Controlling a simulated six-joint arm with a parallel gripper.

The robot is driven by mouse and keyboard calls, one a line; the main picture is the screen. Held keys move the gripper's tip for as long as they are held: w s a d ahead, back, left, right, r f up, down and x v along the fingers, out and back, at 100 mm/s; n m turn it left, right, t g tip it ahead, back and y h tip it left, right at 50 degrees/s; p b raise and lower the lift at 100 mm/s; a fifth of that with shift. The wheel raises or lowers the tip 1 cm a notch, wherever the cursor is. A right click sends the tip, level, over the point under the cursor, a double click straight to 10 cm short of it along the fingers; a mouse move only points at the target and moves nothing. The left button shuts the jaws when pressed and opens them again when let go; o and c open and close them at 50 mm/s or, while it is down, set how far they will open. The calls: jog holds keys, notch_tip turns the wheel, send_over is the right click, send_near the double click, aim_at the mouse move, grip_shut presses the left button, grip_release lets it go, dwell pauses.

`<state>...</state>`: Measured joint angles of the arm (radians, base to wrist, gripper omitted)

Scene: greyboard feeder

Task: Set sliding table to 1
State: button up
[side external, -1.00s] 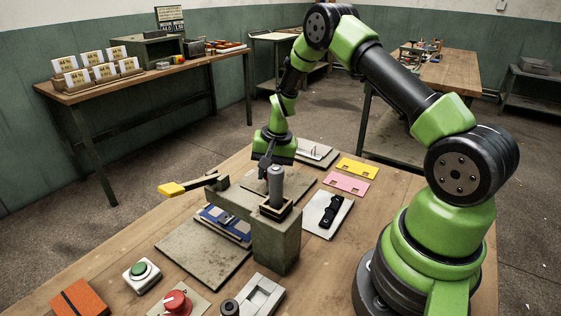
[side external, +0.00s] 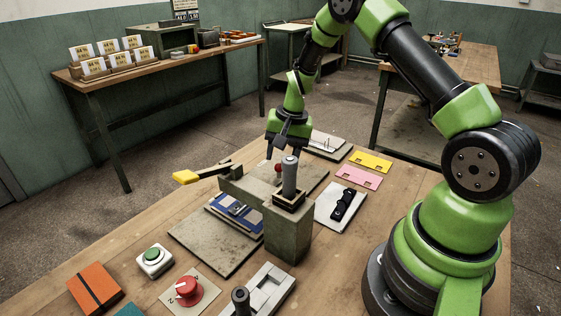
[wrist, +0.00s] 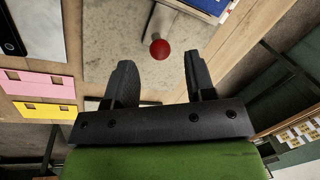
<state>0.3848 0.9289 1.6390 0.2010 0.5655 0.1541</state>
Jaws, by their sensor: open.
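A grey plate (side external: 312,174) with a small red ball knob (side external: 278,167) lies behind the concrete-like press block (side external: 289,232). I take this plate to be the sliding table; its setting is not readable. My gripper (side external: 289,154) hangs just above the knob, pointing down. In the wrist view my gripper (wrist: 160,78) is open and empty, and the red knob (wrist: 160,49) shows beyond the gap between the fingers, not held. A pale bar runs from the knob along the grey plate (wrist: 118,40). The grey cylinder (side external: 289,175) on the block stands close to the gripper in the side view.
A yellow-handled lever (side external: 186,177) sticks out left. A blue card (side external: 236,211) lies on a front plate. Yellow (side external: 371,162) and pink (side external: 358,177) cards and a black-handled panel (side external: 342,205) lie to the right. A green button (side external: 154,255) and red dial (side external: 188,291) are in front.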

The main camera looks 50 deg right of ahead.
notch_tip(320, 180, up, 7)
jog(key=s, duration=0.1)
jog(key=shift+d, duration=0.35)
jog(key=shift+f, duration=0.1)
jog(key=s+a+r+n+t, duration=0.1)
jog(key=s+a+r+n, duration=0.2)
jog(key=r, duration=0.4)
jog(key=s+a+r+t, duration=0.1)
jog(key=s+a+r, duration=0.2)
jog(key=a+r, duration=0.3)
jog(key=s+a+r+n+t, duration=0.1)
jog(key=s+a+r+n, duration=0.1)
jog(key=s, duration=0.5)
jog(key=s+a+r+n+t, duration=0.2)
jog(key=s+a, duration=0.1)
jog(key=s, duration=0.4)
jog(key=shift+a+r+y, duration=0.4)
